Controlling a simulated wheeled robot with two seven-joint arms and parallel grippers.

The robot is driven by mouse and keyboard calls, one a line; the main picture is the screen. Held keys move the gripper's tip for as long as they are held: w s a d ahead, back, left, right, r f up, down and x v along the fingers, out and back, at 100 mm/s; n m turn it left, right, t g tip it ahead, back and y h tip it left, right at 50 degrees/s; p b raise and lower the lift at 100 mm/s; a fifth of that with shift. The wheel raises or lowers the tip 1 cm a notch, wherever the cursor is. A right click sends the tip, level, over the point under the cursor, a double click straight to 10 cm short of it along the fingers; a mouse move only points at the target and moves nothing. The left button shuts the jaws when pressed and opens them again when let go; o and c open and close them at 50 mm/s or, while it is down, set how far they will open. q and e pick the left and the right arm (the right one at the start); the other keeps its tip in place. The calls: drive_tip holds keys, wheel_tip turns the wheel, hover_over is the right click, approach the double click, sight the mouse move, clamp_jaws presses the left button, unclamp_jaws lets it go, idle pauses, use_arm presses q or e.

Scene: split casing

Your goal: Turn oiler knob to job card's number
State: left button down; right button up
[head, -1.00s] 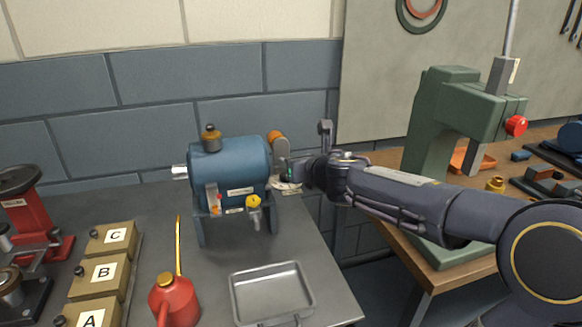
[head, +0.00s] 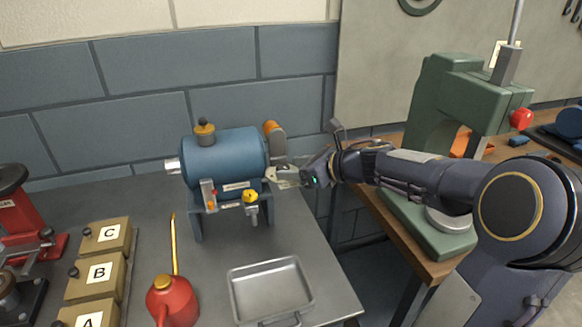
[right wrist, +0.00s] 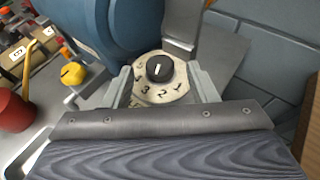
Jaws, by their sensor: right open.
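The blue machine casing (head: 225,158) stands on the grey bench, with the pale oiler dial (head: 284,182) at its right end, partly hidden by my gripper. In the right wrist view the black oiler knob (right wrist: 159,68) has a white pointer line and sits on a round dial plate (right wrist: 161,92) with black numbers; 3, 2 and 1 read below the knob. My right gripper (head: 288,175) is open, and its fingers (right wrist: 162,82) stand on either side of the dial in that view; contact cannot be told. I cannot make out a job card. My left gripper is not in view.
A metal tray (head: 270,291), a red oil can (head: 173,300) and lettered boxes (head: 94,274) stand on the bench. A yellow knob (head: 250,196) is on the casing's front. A green press (head: 440,115) stands on the wooden bench at right.

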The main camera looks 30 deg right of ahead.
drive_tip(key=shift+w+a+f, duration=0.25)
drive_tip(key=shift+w, duration=0.25)
drive_tip(key=c, duration=1)
drive_tip(key=shift+a, duration=0.15)
